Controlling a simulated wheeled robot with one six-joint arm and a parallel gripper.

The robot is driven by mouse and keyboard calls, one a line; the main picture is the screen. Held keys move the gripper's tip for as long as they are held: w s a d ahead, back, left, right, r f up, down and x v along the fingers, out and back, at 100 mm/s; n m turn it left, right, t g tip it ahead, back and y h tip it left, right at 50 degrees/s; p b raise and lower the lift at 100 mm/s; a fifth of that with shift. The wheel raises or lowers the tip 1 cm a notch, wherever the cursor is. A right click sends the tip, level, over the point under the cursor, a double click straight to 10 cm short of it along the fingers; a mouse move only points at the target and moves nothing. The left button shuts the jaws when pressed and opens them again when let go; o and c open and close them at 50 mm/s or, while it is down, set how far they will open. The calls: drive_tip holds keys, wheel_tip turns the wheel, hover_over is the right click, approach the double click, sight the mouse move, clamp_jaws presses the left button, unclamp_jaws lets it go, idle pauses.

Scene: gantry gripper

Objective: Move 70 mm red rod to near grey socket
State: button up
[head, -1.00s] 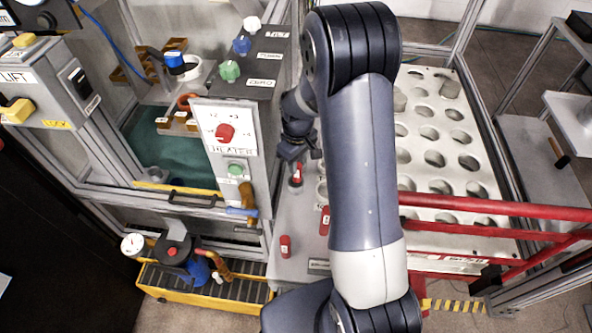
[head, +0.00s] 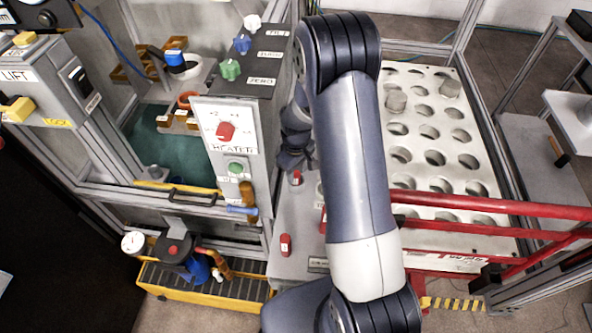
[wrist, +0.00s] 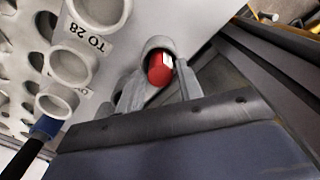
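In the wrist view my gripper (wrist: 160,88) is open, with one finger on each side of a red rod (wrist: 160,70). The rod sits in a grey ring-shaped socket with a gap visible beside it; I see no clear grip. In the head view a red rod (head: 297,177) stands just below my gripper (head: 292,165), whose fingertips are dark and partly blurred. A second red rod (head: 285,245) stands nearer on the grey panel, and a third (head: 322,220) is partly hidden by my arm. I cannot read which rod is 70 mm.
The heater box (head: 226,140) stands close left of my gripper. Empty grey sockets (wrist: 72,66) line the panel in the wrist view, with a blue-collared black piece (wrist: 45,127) beside them. A holed white plate (head: 430,150) and red rails (head: 490,207) lie right of my arm.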

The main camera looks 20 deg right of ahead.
sight(296, 174)
drive_tip(key=shift+o, duration=1)
drive_tip(key=shift+r, duration=3.95)
